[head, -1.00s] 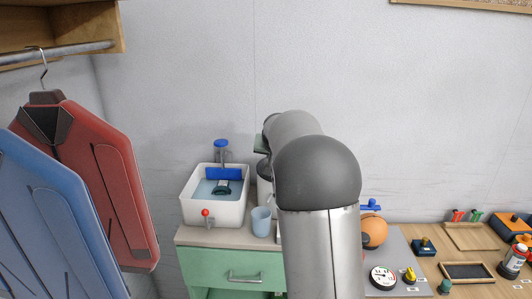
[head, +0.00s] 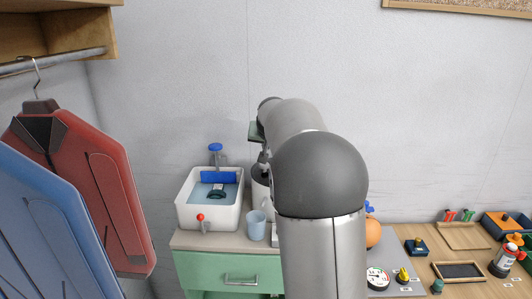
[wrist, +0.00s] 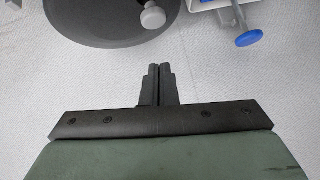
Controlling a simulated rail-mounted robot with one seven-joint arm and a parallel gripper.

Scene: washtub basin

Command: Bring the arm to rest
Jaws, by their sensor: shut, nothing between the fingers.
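My arm rises through the middle of the head view and bends away toward the back wall. Only a greenish part of my gripper (head: 256,131) shows there, high beside the arm, to the right of and above the washtub; its fingers cannot be made out. In the wrist view, my gripper's two dark fingers (wrist: 158,71) are together, with nothing between them. They point at the pale wall and touch nothing that I can see.
A white washtub (head: 208,218) with water and a blue-handled tap (head: 215,148) stands on a green cabinet (head: 207,268). A light blue cup (head: 256,226) stands beside it. An orange ball (head: 373,233) is right of my arm. Jackets (head: 105,200) hang at left.

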